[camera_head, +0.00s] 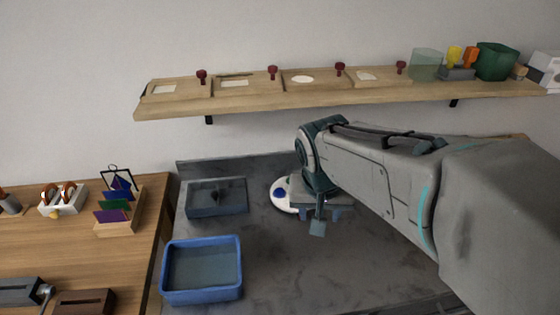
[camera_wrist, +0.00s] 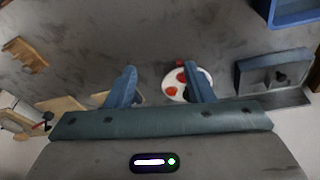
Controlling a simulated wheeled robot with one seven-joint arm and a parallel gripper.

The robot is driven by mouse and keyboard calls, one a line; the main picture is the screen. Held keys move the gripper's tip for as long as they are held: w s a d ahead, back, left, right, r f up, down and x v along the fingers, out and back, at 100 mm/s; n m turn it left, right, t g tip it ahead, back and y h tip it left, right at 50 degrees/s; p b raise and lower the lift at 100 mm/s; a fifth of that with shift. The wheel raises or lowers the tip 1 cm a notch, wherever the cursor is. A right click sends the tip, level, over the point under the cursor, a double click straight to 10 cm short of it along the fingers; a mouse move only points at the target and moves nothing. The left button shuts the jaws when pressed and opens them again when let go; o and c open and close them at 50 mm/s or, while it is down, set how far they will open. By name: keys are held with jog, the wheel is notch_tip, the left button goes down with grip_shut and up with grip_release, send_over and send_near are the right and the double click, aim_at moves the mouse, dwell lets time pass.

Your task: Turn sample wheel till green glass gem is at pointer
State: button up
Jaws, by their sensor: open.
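The sample wheel is a white disc (camera_head: 280,206) on the grey counter, partly hidden by my gripper (camera_head: 320,214) in the head view. A blue gem (camera_head: 280,194) shows on its left part. In the wrist view the white wheel (camera_wrist: 168,82) shows between my gripper's (camera_wrist: 160,70) two blue fingers, close to the right one, which covers part of it. Red gems (camera_wrist: 171,91) show on it there. My gripper is open, with nothing between its fingers that I can see held. I see no green gem, and I cannot make out the pointer.
A blue bin (camera_head: 202,296) and a grey tray (camera_head: 217,211) stand left of the wheel on the counter. A wooden shelf (camera_head: 340,96) runs above, behind my arm. A wooden table (camera_head: 60,245) with small racks is at the left. The counter's front is clear.

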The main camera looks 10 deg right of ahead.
jog(key=w+a+f+m+h+b, duration=0.2)
jog(key=w+a+f+m+b, duration=0.55)
jog(key=w+f, duration=0.55)
jog(key=shift+n+t, duration=0.3)
jog(key=shift+n, duration=0.35)
jog(key=w+d, duration=0.2)
jog(key=w, duration=0.1)
jog(key=w+d+r+p, duration=0.1)
jog(key=w+d, duration=0.1)
jog(key=w, duration=0.1)
jog(key=w+d, duration=0.2)
jog(key=w, duration=0.1)
jog(key=shift+w+d+r+p, duration=0.2)
jog(key=shift+w+r+p, duration=0.1)
jog(key=shift+x, duration=1.1)
jog(key=shift+w+d+f, duration=0.15)
jog(key=shift+w+f, duration=0.05)
jog(key=shift+f, duration=0.25)
grip_shut()
